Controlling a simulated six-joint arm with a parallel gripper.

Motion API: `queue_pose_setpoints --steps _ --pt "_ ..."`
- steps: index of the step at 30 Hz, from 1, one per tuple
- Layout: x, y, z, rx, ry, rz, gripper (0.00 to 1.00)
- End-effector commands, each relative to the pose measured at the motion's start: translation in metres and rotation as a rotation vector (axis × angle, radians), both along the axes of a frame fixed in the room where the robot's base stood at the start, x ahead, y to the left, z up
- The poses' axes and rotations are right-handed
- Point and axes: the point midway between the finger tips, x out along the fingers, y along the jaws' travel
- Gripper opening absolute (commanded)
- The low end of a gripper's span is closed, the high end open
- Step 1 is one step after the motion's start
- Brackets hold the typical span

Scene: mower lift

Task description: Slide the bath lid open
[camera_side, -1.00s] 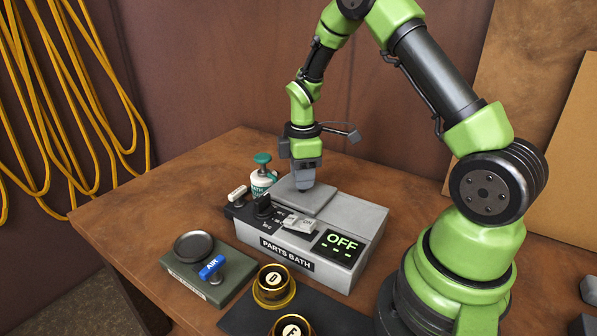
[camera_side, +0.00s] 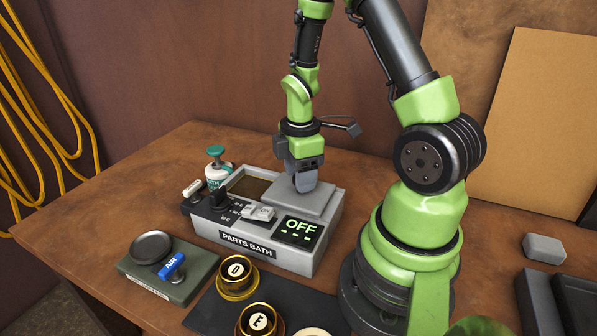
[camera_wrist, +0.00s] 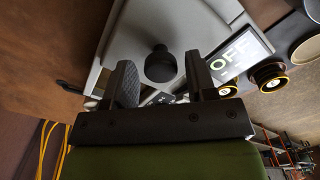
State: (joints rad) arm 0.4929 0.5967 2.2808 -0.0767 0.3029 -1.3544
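The parts bath (camera_side: 270,262) is a grey box on the bench. Its grey lid (camera_side: 318,205) lies over the right part of the top. The left part is uncovered and shows a brownish basin (camera_side: 249,187). My gripper (camera_side: 305,187) points down over the lid; its fingers hide the lid's knob in the side view. In the wrist view the round black knob (camera_wrist: 160,65) sits between my fingers (camera_wrist: 159,75). The fingers are apart, with a narrow gap on each side of the knob.
The bath's front carries a black knob (camera_side: 219,197), a rocker switch (camera_side: 258,212) and a display (camera_side: 299,231) reading OFF. A teal-capped bottle (camera_side: 216,171) stands behind left.

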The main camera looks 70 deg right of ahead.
Motion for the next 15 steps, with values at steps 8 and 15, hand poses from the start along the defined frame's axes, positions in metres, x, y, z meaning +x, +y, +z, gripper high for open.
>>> queue_pose_setpoints --steps 8,15 --pt "0.000 0.000 0.000 0.001 0.001 0.000 0.58" --pt "0.001 0.000 0.021 -0.003 -0.004 -0.001 0.58"
